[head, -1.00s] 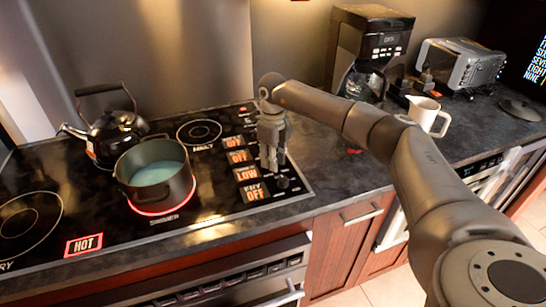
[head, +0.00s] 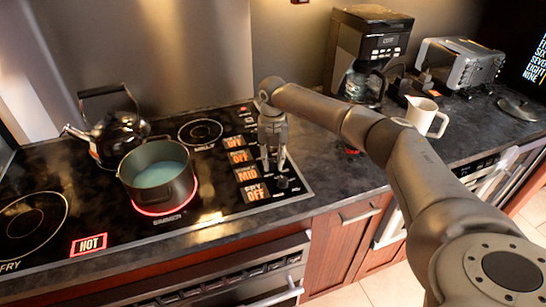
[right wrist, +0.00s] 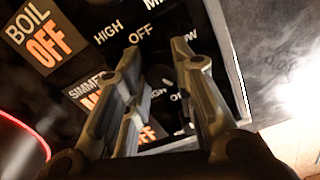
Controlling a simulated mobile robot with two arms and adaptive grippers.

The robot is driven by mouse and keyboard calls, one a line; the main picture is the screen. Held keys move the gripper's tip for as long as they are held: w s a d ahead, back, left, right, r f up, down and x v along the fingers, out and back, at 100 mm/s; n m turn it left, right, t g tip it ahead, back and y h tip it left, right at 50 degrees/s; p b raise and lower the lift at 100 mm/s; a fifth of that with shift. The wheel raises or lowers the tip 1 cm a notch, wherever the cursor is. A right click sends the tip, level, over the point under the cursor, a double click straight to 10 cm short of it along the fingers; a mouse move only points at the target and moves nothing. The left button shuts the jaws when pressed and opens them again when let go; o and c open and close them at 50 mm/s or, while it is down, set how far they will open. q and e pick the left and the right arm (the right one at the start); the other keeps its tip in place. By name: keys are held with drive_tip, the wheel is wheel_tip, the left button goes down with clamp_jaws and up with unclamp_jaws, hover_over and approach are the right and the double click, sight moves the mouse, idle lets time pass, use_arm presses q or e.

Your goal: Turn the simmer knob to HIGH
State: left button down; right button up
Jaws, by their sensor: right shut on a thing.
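The simmer display (head: 247,175) on the black cooktop panel reads MID in orange. It also shows in the right wrist view (right wrist: 88,99), partly covered by a finger. My right gripper (head: 272,164) points down over the knob column beside this display, with its fingers shut on the simmer knob. In the right wrist view the fingers (right wrist: 160,95) stand apart, low over the panel. My left gripper is not in view.
The fry display (head: 256,192) reads OFF, with the fry knob (head: 282,183) close to my fingers. A pot (head: 145,194) stands on a glowing red burner left of the panel, with a black kettle (head: 118,128) behind it. A white mug (head: 421,114) stands on the right counter.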

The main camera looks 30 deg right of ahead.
sight(273, 160)
drive_tip(key=m+p, duration=0.1)
drive_tip(key=m, duration=0.4)
drive_tip(key=shift+r+m+p, duration=0.15)
drive_tip(key=shift+m+p, duration=0.15)
drive_tip(key=shift+p, duration=0.05)
drive_tip(key=m+p, duration=0.2)
drive_tip(key=m, duration=0.3)
drive_tip(key=shift+w+m, duration=0.1)
drive_tip(key=shift+m, duration=0.3)
drive_tip(key=o, duration=1)
drive_tip(key=shift+o, duration=0.2)
drive_tip(key=shift+r, duration=0.15)
wheel_tip(273, 160, up, 12)
drive_tip(key=shift+f, duration=0.25)
